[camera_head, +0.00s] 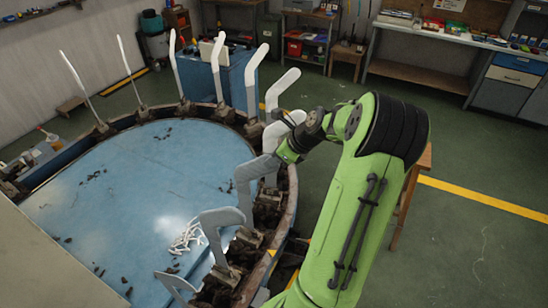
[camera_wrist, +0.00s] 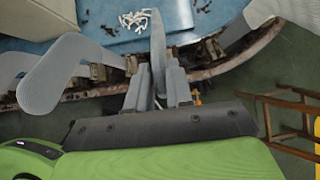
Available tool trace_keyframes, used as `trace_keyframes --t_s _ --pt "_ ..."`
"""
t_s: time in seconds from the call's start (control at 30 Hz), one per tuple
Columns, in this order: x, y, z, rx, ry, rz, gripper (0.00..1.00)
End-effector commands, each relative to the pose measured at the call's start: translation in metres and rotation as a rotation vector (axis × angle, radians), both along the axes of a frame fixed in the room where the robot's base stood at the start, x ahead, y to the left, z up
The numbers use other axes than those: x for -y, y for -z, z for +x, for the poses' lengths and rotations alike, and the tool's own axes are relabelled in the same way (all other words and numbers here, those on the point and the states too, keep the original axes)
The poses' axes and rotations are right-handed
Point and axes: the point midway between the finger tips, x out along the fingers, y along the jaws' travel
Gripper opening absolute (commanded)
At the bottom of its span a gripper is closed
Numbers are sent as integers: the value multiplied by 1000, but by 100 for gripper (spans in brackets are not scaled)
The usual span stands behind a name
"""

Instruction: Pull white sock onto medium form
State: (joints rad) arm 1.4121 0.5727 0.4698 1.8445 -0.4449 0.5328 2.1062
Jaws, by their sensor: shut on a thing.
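My gripper (camera_head: 284,154) is at the right rim of the round blue table, at the bent top of a grey foot-shaped form (camera_head: 246,180). In the wrist view my gripper (camera_wrist: 158,88) has its fingers on both sides of a thin grey upright piece (camera_wrist: 157,50), seen edge-on, and is shut on it. I cannot tell whether this piece is bare form or form covered by a sock. A whiter foot-shaped form (camera_head: 277,127) stands just behind my gripper. No separate white sock can be made out. Form sizes cannot be read.
Several forms stand around the table (camera_head: 110,185) rim, including a white one (camera_head: 283,84) behind and a grey one (camera_head: 218,222) in front. White strips (camera_head: 187,236) lie on the table. A wooden stand (camera_head: 407,195) is at the right; the floor beyond is open.

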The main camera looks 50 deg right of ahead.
Motion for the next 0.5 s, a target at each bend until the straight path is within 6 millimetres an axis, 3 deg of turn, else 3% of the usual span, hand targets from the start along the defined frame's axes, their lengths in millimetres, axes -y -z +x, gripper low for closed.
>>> trace_keyframes --t_s 0.4,0.43,0.5 --pt "0 11 0 -1 -1 0 3" --pt "0 11 0 -1 -1 -1 24" --pt "0 11 0 0 -1 -1 34"
